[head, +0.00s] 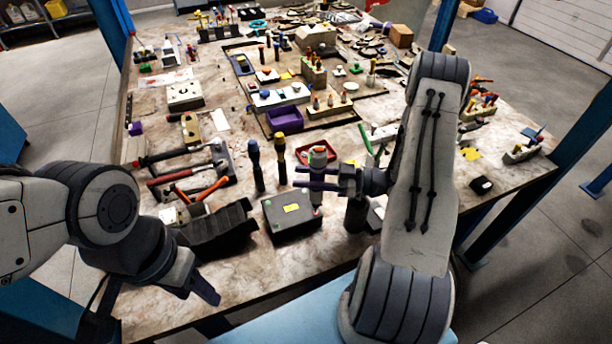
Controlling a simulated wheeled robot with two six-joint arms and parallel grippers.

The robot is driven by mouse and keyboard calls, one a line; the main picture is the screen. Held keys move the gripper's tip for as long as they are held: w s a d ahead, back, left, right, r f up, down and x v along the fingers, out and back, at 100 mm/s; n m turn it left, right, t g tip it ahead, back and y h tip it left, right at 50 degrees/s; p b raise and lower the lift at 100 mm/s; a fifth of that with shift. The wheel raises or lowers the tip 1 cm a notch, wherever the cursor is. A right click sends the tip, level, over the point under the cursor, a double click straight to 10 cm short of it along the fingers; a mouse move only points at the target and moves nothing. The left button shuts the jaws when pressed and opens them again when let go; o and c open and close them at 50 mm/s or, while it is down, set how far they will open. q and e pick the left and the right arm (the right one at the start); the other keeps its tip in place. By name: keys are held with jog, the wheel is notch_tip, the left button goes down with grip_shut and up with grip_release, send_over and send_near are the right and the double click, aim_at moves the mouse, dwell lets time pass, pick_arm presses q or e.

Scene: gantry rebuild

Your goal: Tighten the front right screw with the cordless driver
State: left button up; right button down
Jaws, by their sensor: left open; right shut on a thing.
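A dark box (284,228) with a yellow label lies near the table's front edge. My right gripper (315,178) is shut on the cordless driver (318,157), which has a grey body and an orange-red mark near its top. The driver is roughly upright, with its lower end over the right part of the box. I cannot tell whether its tip touches a screw; the front right screw is not clearly visible. My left gripper (200,287) is open and empty at the table's front left edge, apart from the box.
A black ribbed holder (218,232) lies left of the box. Two dark-handled tools (256,166) stand behind it. Hammers and pliers (190,170) lie at left. A red tray (318,150) sits behind the driver. The far table (160,110) is crowded; its front left strip is clear.

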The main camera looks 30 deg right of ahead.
dwell(0.4)
jog(key=shift+r+p, duration=1.3)
jog(key=shift+r, duration=0.45)
notch_tip(320, 180, up, 4)
jog(key=p, duration=0.3)
